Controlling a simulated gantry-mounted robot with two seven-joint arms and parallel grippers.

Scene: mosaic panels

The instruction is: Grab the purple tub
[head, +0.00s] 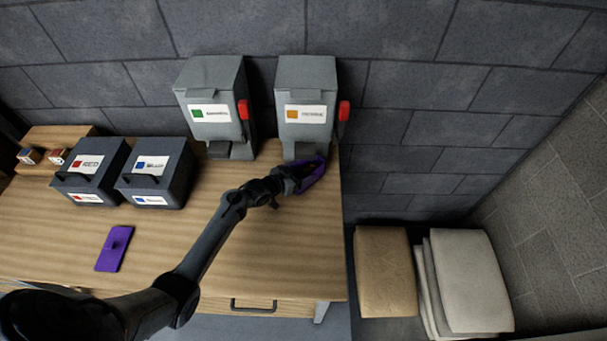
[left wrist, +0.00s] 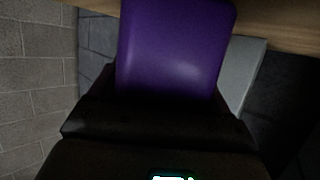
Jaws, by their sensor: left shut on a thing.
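The purple tub (head: 313,179) is at the right end of the wooden table, just in front of the right grey dispenser. My left gripper (head: 293,180) reaches it from the left and is shut on it. In the left wrist view the tub (left wrist: 175,45) fills the upper middle, directly beyond the dark gripper (left wrist: 160,105). The fingertips are mostly hidden there. A flat purple lid (head: 115,248) with a small knob lies on the table at the left. I do not see my right gripper.
Two grey dispensers with red levers, one with a green label (head: 211,112) and one with an orange label (head: 305,114), stand at the back. Dark bins, red-labelled (head: 90,175) and blue-labelled (head: 154,175), stand left. Sacks (head: 385,270) lie right of the table (head: 60,235).

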